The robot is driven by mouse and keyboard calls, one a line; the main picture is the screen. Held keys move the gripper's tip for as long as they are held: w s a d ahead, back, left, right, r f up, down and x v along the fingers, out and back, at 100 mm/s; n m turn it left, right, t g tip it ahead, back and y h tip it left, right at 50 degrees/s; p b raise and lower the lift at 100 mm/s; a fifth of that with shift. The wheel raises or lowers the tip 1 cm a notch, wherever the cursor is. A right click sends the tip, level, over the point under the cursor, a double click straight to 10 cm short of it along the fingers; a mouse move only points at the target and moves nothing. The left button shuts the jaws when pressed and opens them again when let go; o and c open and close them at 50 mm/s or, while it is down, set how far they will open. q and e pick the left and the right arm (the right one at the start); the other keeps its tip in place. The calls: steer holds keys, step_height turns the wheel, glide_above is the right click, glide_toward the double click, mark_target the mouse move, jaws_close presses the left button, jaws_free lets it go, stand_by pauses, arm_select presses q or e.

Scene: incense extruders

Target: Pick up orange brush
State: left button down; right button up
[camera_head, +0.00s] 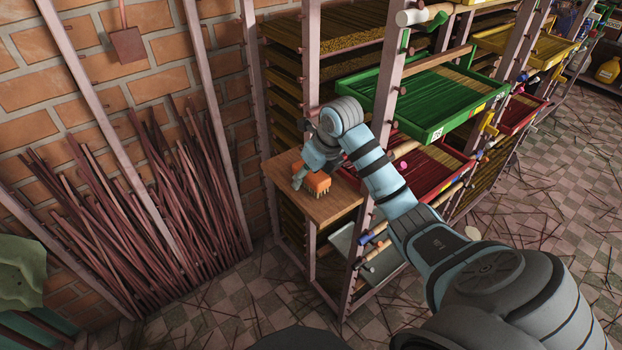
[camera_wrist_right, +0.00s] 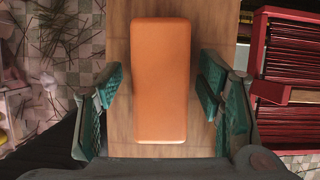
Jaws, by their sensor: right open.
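The orange brush (camera_head: 319,182) lies on a small wooden shelf board (camera_head: 337,208) in the head view, its bristles showing below its block. In the right wrist view the brush (camera_wrist_right: 160,80) is a plain orange block, lengthwise between the fingers. My right gripper (camera_head: 302,177) is at the brush, and in the right wrist view its green fingers (camera_wrist_right: 158,115) stand open on either side, with a gap visible on both sides. The brush's far side is partly hidden by the gripper in the head view. My left gripper is not in view.
A green tray (camera_head: 432,132) of sticks and red trays sit on the rack right of the board. Rack posts stand close to my right arm. Bundled dark sticks (camera_head: 130,215) lean on the brick wall at left. The checkered floor is littered with sticks.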

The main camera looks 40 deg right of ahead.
steer(key=shift+f, duration=0.2)
stand_by(0.5)
steer(key=shift+s, duration=0.1)
steer(key=c, duration=1.3)
steer(key=r, duration=0.3)
steer(key=r+p, duration=0.1)
steer(key=r, duration=0.4)
steer(key=shift+w+r+p, duration=0.25)
steer(key=shift+r+p, duration=0.05)
steer(key=shift+r, duration=0.05)
step_height(320, 180, up, 12)
steer(key=p, duration=1.1)
steer(key=shift+s, duration=0.15)
steer(key=shift+f, duration=0.1)
